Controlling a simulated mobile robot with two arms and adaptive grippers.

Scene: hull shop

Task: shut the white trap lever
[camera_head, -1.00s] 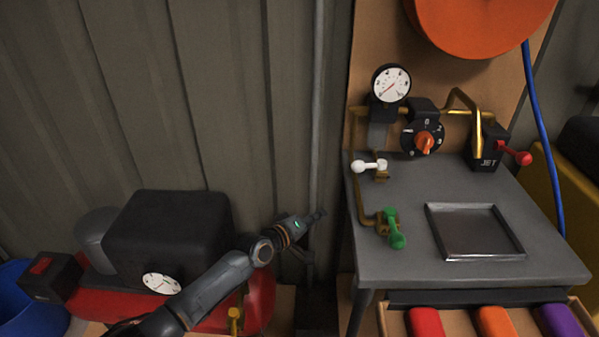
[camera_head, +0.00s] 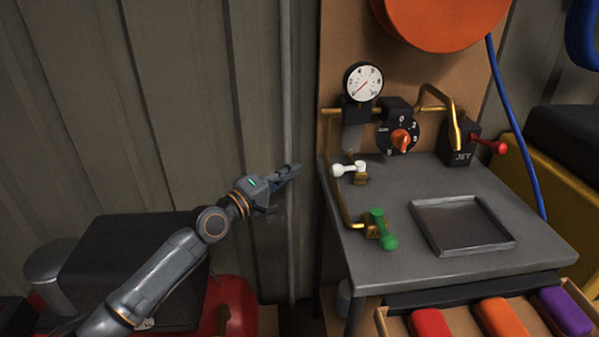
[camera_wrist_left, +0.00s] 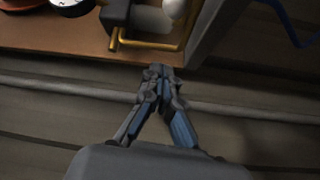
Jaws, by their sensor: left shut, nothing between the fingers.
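The white trap lever (camera_head: 348,169) sits on a brass pipe fitting at the left rear of the grey bench (camera_head: 405,264). Its white knob points left in the head view. My left gripper (camera_head: 296,170) is shut and empty, to the left of the lever at about its height in the picture, apart from it and in front of the wall. In the left wrist view the shut fingertips (camera_wrist_left: 158,72) point toward the board's edge and brass pipe (camera_wrist_left: 150,44). A white rounded part shows at that view's top, partly cut off. My right gripper is not in view.
A green lever (camera_head: 382,229) stands on the bench's front left, near a metal tray (camera_head: 462,225). A red compressor (camera_head: 233,305) is at lower left.

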